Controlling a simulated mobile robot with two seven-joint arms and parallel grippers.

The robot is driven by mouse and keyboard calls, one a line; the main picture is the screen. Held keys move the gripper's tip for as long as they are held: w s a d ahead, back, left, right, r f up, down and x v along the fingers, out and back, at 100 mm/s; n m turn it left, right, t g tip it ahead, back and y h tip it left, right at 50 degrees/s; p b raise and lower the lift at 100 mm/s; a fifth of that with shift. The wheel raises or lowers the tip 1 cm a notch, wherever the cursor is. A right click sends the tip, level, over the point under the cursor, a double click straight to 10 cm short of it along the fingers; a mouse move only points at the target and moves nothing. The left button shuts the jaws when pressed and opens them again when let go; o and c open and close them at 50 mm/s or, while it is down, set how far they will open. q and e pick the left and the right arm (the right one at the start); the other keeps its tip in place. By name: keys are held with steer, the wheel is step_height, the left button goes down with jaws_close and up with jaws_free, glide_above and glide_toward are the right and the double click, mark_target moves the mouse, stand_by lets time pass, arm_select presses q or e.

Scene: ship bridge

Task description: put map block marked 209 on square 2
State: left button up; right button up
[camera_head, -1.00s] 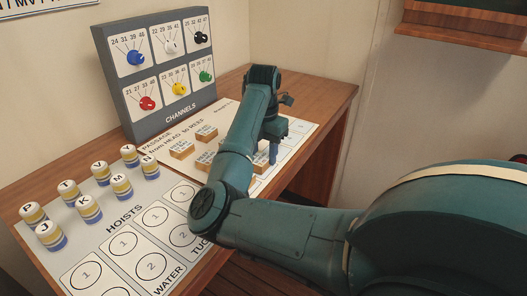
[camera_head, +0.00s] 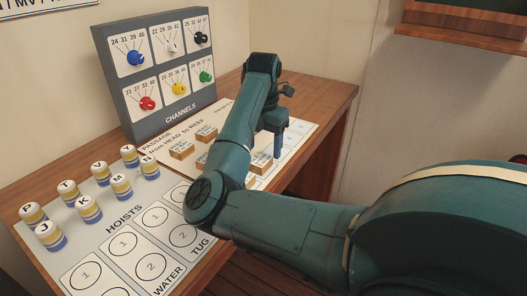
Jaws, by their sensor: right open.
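Several small wooden map blocks with white printed tops sit on the passage sheet (camera_head: 157,151). Two of them, one at the left (camera_head: 182,149) and one behind it (camera_head: 206,133), show clearly. Another block (camera_head: 261,163) sits at the right, just below my right gripper (camera_head: 276,149). One more is partly hidden behind my right arm. The print is too small to read, so I cannot tell which is marked 209. Pale outlined squares (camera_head: 292,139) lie at the sheet's right end, their numbers unreadable. My right gripper is open, pointing down over the sheet. My left gripper is not in view.
The grey channels panel (camera_head: 158,71) with coloured knobs stands at the back left. Several lettered striped pieces (camera_head: 121,187) stand on the hoists sheet (camera_head: 113,238) at the front left. The table's right edge (camera_head: 335,120) is bare wood.

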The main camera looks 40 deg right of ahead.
mark_target(263, 156)
step_height(263, 156, up, 10)
steer(key=shift+f+p, duration=0.25)
steer(key=shift+p, duration=0.15)
